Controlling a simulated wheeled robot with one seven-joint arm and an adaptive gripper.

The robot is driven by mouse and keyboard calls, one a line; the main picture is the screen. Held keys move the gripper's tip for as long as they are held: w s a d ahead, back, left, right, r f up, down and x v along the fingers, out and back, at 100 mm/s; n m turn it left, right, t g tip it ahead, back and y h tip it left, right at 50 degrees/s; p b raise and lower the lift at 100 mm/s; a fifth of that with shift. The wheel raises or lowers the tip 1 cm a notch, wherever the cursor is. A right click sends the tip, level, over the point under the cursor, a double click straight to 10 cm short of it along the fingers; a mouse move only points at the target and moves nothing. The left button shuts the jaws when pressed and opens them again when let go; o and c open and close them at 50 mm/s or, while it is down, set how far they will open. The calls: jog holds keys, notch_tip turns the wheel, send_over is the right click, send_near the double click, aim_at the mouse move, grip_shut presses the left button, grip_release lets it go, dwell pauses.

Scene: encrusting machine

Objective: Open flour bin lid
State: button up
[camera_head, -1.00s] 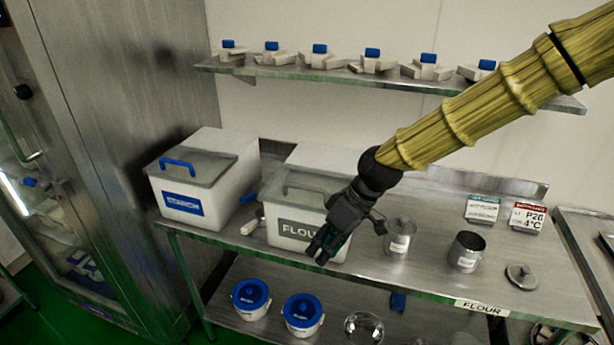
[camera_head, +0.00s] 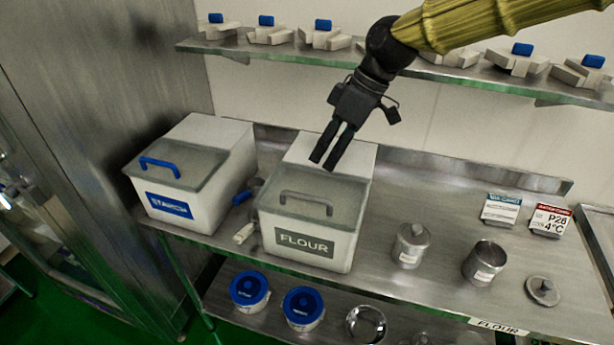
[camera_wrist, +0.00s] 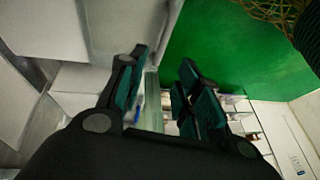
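The white flour bin (camera_head: 345,243), with a grey FLOUR label, stands on the steel table. Its grey translucent lid (camera_head: 340,192) lies flat over the front of the bin and is closed. A grey arched handle (camera_head: 306,199) stands on the lid. My gripper (camera_head: 324,163) is above the back of the lid, pointing down, apart from the handle. Its two fingers show a gap between them, also in the wrist view (camera_wrist: 162,90), with nothing held. The fingers hide a small part of the bin's top.
A starch bin (camera_head: 195,212) with a blue handle stands close on the left. A lidded canister (camera_head: 411,245) and an open canister (camera_head: 484,263) stand to the right. A steel shelf (camera_head: 420,69) with several white pieces hangs behind my arm.

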jog(key=p+x, duration=0.2)
jog(key=x, duration=0.8)
jog(key=shift+s+f+p, duration=0.2)
jog(key=shift+p, duration=0.15)
grip_shut()
